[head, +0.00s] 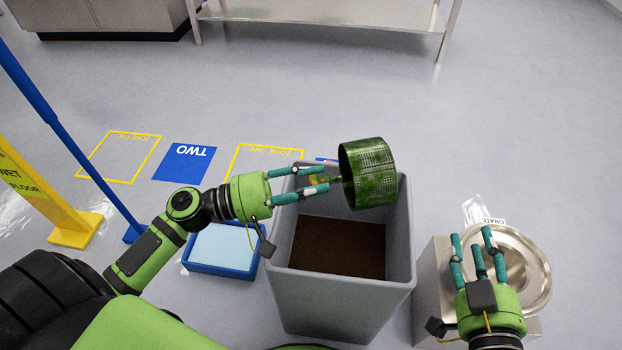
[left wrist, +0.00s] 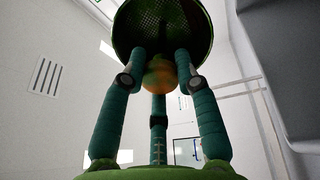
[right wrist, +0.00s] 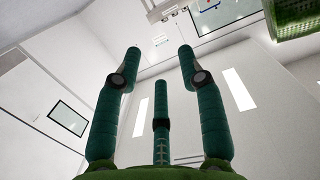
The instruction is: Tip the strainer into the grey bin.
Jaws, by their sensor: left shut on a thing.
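The strainer (head: 370,173) is a green-stained mesh cylinder, tipped on its side above the grey bin (head: 340,295). My left gripper (head: 322,180) is shut on its handle, at the left of the mesh. In the left wrist view the strainer (left wrist: 165,30) shows beyond the fingers, with a blurred orange-green part between the fingertips. The bin is open at the top and has a dark brown bottom. My right gripper (head: 476,245) is open and empty, over the metal bowl at the right. The strainer's mesh (right wrist: 295,15) also shows at the top right of the right wrist view.
A round metal bowl (head: 535,275) sits on a metal box (head: 428,285) right of the bin. A blue tray (head: 215,270) with a pale pad lies left of it. A yellow wet-floor sign (head: 40,200) and blue pole (head: 75,150) stand at far left.

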